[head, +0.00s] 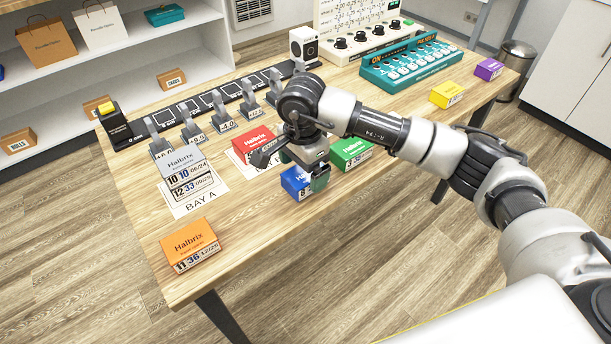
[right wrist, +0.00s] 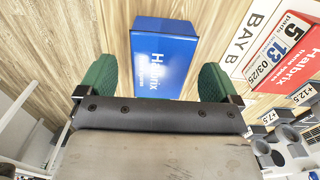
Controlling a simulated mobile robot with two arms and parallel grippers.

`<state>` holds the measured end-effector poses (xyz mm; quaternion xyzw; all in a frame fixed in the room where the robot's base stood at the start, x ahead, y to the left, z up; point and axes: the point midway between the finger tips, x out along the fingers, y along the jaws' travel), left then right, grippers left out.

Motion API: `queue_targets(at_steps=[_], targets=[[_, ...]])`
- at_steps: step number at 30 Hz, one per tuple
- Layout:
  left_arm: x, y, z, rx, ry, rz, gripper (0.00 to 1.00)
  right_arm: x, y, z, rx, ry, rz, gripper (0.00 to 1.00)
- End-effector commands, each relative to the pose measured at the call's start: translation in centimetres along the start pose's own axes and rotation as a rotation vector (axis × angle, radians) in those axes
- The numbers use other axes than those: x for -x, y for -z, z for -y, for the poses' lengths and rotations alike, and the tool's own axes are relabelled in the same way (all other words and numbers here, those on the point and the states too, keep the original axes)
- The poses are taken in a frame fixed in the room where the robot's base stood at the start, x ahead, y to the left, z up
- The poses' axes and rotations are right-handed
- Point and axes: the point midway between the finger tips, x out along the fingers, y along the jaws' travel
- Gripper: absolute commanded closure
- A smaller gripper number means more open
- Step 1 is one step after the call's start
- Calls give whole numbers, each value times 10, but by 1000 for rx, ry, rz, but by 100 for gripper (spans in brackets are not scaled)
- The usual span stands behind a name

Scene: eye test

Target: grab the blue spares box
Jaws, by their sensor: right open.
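The blue box (head: 294,183) stands on the wooden table, partly hidden behind my right gripper (head: 303,169) in the head view. In the right wrist view the blue box (right wrist: 164,52) shows a white "Halbrix" label; the smaller print is unclear. I cannot tell how deep the box lies between the fingers. My left gripper is not in view.
A red box (head: 250,141) and a green box (head: 352,152) stand close to either side. A grey box (head: 181,162) is on the BAY A card; an orange box (head: 189,243) is at the near left corner. Yellow (head: 446,94) and purple (head: 488,69) boxes stand right.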

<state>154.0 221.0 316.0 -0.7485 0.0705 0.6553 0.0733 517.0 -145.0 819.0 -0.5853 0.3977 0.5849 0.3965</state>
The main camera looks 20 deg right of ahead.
Motion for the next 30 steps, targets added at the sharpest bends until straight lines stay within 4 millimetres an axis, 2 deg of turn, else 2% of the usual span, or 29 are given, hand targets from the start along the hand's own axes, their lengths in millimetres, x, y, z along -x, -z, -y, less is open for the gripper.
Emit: queue_targets(at_steps=[3, 6, 13, 24, 30], targets=[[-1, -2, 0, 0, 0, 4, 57, -17, -1, 0, 0, -2, 2, 6], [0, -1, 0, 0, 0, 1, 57, -24, -1, 0, -1, 1, 1, 6], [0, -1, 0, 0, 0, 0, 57, -25, -1, 0, 0, 2, 1, 6], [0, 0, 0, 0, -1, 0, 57, -24, -1, 0, 0, 2, 1, 62], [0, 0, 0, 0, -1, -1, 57, -24, -1, 0, 0, 3, 1, 62]])
